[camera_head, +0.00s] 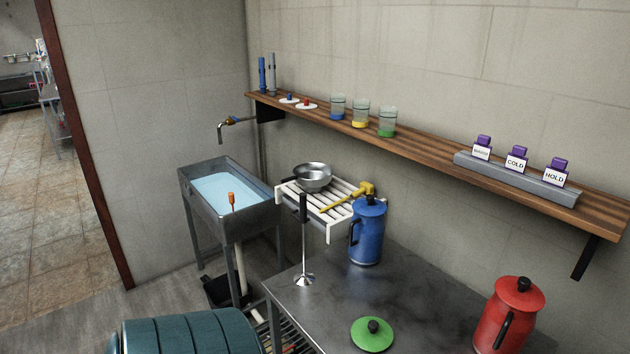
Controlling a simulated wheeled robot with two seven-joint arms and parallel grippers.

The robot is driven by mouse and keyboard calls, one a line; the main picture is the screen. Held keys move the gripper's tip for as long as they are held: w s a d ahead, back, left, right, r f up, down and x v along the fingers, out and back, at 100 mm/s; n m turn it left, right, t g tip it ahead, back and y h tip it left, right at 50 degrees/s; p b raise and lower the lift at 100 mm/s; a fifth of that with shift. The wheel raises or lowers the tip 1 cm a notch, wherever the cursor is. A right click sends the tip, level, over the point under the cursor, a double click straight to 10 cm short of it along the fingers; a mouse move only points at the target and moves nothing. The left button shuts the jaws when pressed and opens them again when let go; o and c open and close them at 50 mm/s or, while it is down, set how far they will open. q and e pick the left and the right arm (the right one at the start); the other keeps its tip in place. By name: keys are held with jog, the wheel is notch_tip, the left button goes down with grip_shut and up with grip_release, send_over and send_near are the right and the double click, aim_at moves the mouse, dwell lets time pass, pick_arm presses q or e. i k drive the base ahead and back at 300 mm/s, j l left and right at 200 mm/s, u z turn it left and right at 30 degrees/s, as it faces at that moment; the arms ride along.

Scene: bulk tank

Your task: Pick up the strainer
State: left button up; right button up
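No object is plainly marked as the strainer. A round, shiny metal bowl-shaped vessel (313,178) sits on the white slatted rack (328,214) between the sink and the table, and it may be the strainer. I cannot see whether its bottom has holes. A metal tool (304,245) with a long black upright handle and a flared foot stands at the metal table's back left edge, in front of the rack. A yellow tool (348,200) lies on the rack to the right of the bowl. Neither of my grippers is in view.
A blue lidded jug (367,235) stands right of the rack. A red jug (509,318) and a green lid (373,335) are on the metal table (425,290). A water-filled sink (238,222) is left. A wooden shelf (430,142) runs above. A teal ribbed shape (190,335) fills the lower left.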

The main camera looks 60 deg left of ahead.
aim_at(312, 176)
jog(key=i, duration=0.45)
jog(key=u, duration=2.2)
